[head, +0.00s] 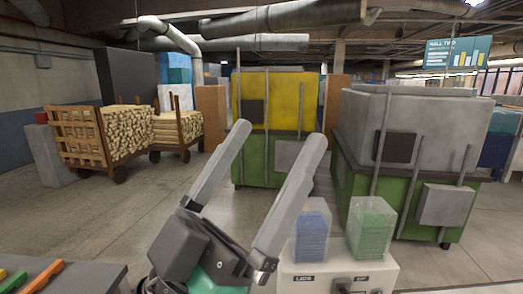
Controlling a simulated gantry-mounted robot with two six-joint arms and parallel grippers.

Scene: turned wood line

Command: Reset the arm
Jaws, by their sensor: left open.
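My left gripper (280,132) is large in the middle foreground of the head view. Its two long grey fingers point up and away and stand well apart, so it is open. Nothing shows between the fingers. The dark wrist body and a green part of my arm show below them at the bottom edge. My right gripper does not show.
A white dispenser (300,283) with a blue stack (311,235) and a green stack (371,232) stands close on the right. A grey surface (95,275) with coloured sticks is at bottom left. Wood carts (76,135) and green-based machines (262,172) stand behind. Floor lies between.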

